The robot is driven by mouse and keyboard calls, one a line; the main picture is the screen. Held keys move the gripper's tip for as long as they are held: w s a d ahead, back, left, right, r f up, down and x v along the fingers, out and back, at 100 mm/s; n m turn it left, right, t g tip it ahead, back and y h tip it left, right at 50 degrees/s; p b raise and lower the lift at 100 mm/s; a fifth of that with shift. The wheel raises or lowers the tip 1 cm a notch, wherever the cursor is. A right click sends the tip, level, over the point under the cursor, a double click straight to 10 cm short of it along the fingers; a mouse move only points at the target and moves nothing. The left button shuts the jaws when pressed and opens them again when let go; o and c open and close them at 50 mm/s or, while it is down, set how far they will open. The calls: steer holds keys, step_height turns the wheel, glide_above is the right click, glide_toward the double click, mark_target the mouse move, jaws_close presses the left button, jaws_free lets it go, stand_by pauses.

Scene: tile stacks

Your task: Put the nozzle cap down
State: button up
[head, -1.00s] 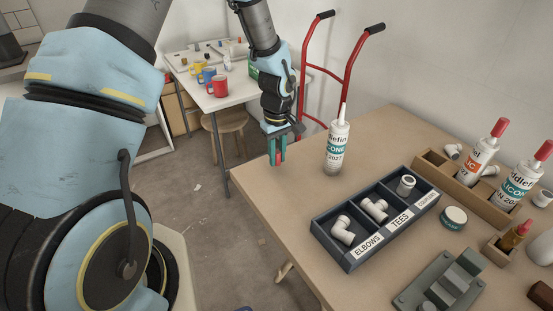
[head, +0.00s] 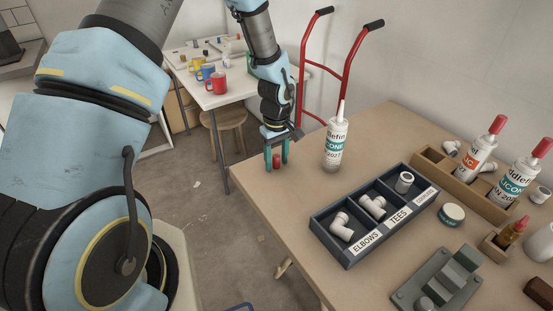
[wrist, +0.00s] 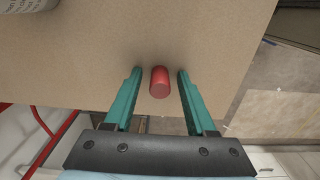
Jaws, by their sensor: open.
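The red nozzle cap (head: 276,161) appears to stand on the wooden bench near its far left corner. My gripper (head: 276,168) points down around it with its teal fingers spread, one on each side. In the wrist view the nozzle cap (wrist: 159,83) sits between the open fingertips of my gripper (wrist: 158,76), with a clear gap on both sides. A white silicone cartridge (head: 335,142) with a bare nozzle stands upright to the right of the gripper.
A dark divided tray (head: 318,222) holds white pipe fittings. A wooden rack (head: 437,170) with red-capped cartridges stands behind at the right. A round tin (head: 451,214) and a grey fixture (head: 440,282) are nearby. The bench edge lies close to the left of the cap.

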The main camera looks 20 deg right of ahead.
mark_target(276, 156)
step_height(276, 156, up, 12)
steer(key=b, duration=0.3)
steer(key=shift+r, duration=0.2)
steer(key=s+a+r+m, duration=0.1)
steer(key=s+a+r, duration=0.1)
steer(key=a, duration=1.3)
steer(key=s+a+r+m+t, duration=0.1)
steer(key=s+a+r+m, duration=0.1)
steer(key=a, duration=1.3)
steer(key=shift+r+t, duration=0.3)
steer(key=shift+r, duration=0.05)
steer(key=shift+a, duration=0.1)
